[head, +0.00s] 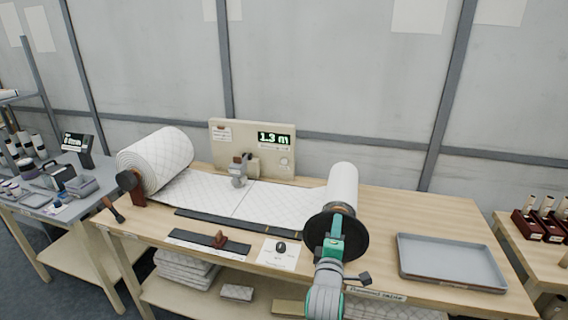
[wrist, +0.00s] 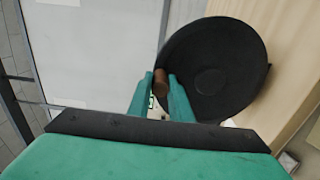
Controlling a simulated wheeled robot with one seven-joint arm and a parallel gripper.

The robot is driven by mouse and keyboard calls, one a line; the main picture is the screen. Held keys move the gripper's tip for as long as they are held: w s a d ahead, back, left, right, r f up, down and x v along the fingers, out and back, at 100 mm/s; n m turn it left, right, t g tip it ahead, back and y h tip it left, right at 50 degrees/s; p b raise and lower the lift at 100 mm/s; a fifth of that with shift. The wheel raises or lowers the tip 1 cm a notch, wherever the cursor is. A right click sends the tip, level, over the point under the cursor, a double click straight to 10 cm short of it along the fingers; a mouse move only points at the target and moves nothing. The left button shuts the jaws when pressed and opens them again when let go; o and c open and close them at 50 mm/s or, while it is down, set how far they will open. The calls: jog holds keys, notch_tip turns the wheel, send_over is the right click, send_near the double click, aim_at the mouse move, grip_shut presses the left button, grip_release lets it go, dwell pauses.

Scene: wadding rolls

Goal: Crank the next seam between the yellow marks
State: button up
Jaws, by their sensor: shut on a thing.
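Quilted white wadding (head: 205,192) runs from a big roll (head: 158,160) on the left to a smaller take-up roll (head: 343,183) on the right. A thin seam line (head: 243,199) crosses the flat stretch near its middle, below the counter's sewing-like head (head: 238,170). A black crank disc (head: 353,243) sits on the near end of the right roll. My gripper (wrist: 160,97) is shut on the disc's brown crank handle (wrist: 161,80), at the disc's upper left in the wrist view. In the head view my gripper (head: 338,222) covers part of the disc.
The counter panel (head: 252,133) reads 1.3 m. A dark bar (head: 215,222) lies along the wadding's near edge. A black strip with a brown block (head: 219,240), a white card (head: 279,255) and an empty grey tray (head: 450,262) are on the table.

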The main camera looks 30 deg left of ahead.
jog(key=shift+d, duration=0.1)
jog(key=shift+w+d+f, duration=0.15)
jog(key=shift+w+d, duration=0.1)
jog(key=shift+d, duration=0.65)
jog(key=shift+w+d+f, duration=0.15)
jog(key=shift+d, duration=0.25)
jog(key=shift+w+d+f, duration=0.1)
jog(key=shift+d+f, duration=0.05)
jog(key=shift+d, duration=0.35)
jog(key=shift+w+d+f, duration=0.25)
jog(key=shift+d+f, duration=0.25)
jog(key=shift+d, duration=0.15)
